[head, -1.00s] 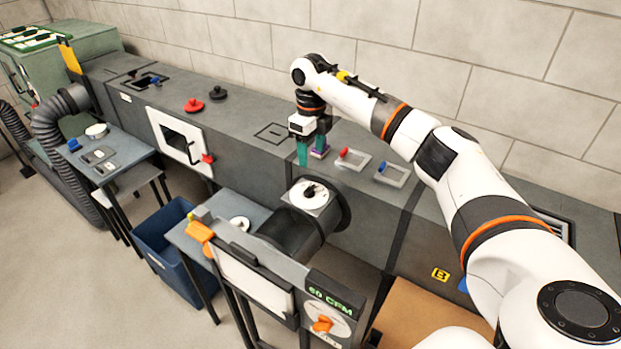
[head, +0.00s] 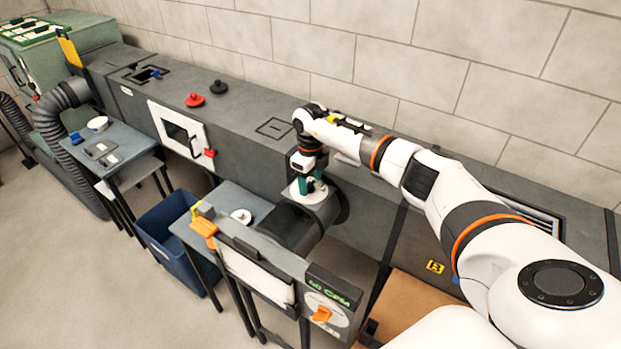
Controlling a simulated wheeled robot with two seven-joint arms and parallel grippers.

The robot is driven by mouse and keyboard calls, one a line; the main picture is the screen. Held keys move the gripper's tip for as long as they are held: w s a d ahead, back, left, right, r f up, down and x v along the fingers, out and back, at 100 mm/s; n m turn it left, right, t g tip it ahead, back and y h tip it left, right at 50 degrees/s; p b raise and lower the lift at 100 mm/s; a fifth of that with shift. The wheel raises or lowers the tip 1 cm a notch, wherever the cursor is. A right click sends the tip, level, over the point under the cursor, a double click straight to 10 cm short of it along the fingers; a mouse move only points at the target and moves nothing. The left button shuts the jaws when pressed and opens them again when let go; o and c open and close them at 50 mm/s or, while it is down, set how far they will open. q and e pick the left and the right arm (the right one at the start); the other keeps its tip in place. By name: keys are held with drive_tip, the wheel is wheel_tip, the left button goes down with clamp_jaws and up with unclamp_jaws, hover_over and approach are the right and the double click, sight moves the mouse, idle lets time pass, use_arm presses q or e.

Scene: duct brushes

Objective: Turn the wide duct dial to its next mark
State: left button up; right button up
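A white round dial (head: 298,197) with a dark knob sits on top of the wide grey round duct branch (head: 289,225), in the middle of the head view. My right gripper (head: 310,186) points down right at this dial, with its green fingertips at the dark knob. The gripper hides most of the knob and part of the dial. I cannot tell whether the fingers touch the knob or are closed on it, and the dial's marks are too small to read. My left gripper is out of view.
A gauge panel with green "CFM" text (head: 329,290) and an orange knob (head: 322,314) stands in front. A blue bin (head: 172,240) and small tables are to the left. Red (head: 194,100) and black (head: 218,87) knobs sit on the long duct.

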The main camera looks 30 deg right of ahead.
sight(311, 183)
drive_tip(key=c, duration=1)
drive_tip(key=shift+o, duration=0.2)
drive_tip(key=n+b, duration=0.2)
drive_tip(key=b, duration=0.1)
drive_tip(key=n+b, duration=0.1)
drive_tip(key=shift+d+f+n+b, duration=0.1)
drive_tip(key=shift+f+n+b, duration=0.15)
drive_tip(key=shift+n+b, duration=0.1)
drive_tip(key=shift+r+n+b, duration=0.1)
drive_tip(key=shift+n+b, duration=0.25)
drive_tip(key=shift+n, duration=0.1)
drive_tip(key=shift+r+n, duration=0.2)
drive_tip(key=shift+n, duration=0.3)
drive_tip(key=o, duration=1)
drive_tip(key=shift+r, duration=0.15)
wheel_tip(311, 183, up, 12)
drive_tip(key=b, duration=0.3)
